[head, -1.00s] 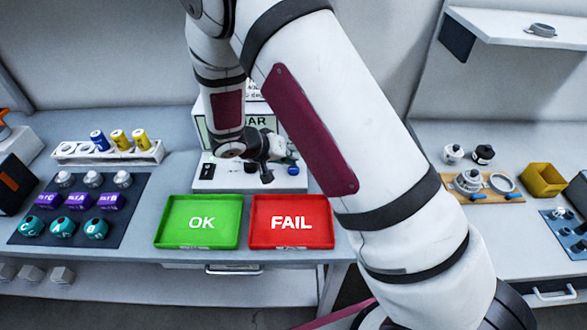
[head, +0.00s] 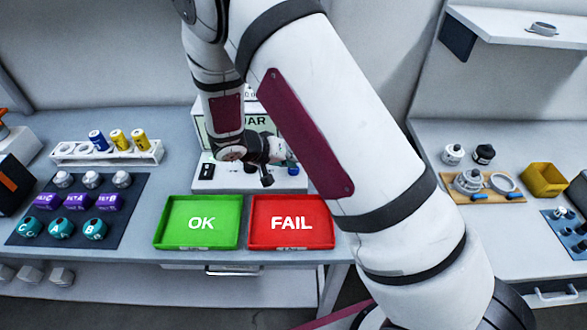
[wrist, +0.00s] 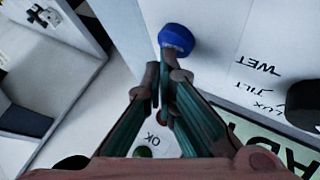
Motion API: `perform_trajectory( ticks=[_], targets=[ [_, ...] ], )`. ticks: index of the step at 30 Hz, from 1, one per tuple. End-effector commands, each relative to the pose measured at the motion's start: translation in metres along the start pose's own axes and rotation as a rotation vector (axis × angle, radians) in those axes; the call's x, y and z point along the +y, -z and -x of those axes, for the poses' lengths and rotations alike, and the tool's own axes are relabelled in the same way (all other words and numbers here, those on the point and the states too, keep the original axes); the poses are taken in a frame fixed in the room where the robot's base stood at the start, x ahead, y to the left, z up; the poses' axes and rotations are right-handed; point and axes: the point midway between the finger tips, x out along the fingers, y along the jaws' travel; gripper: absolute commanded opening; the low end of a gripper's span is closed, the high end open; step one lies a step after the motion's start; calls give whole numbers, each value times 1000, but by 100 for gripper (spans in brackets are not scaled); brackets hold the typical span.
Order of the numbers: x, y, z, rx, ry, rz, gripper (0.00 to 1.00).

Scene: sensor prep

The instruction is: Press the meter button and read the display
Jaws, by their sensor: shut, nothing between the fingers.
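The meter (head: 284,184) is a white unit at the back of the bench, with a pale green display panel (head: 201,128) that my arm largely covers; only the letters "AR" show. A blue round knob or button (head: 292,168) sits at its right end; it also shows in the wrist view (wrist: 177,38). My gripper (wrist: 158,75) is shut and empty, its fingertips close to the blue part. I cannot tell whether they touch it.
A green OK tray (head: 160,238) and a red FAIL tray (head: 258,240) lie in front of the meter. A white rack (head: 152,157) with batteries and a dark mat (head: 20,235) with several parts stand left. A yellow bin (head: 545,180) is on the right bench.

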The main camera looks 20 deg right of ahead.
Motion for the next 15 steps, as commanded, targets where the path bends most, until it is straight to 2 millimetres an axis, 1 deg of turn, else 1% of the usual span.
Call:
perform_trajectory(
  ticks=[15],
  targets=[
    [-3,-3,-4,0,0,0,0]
  ],
)
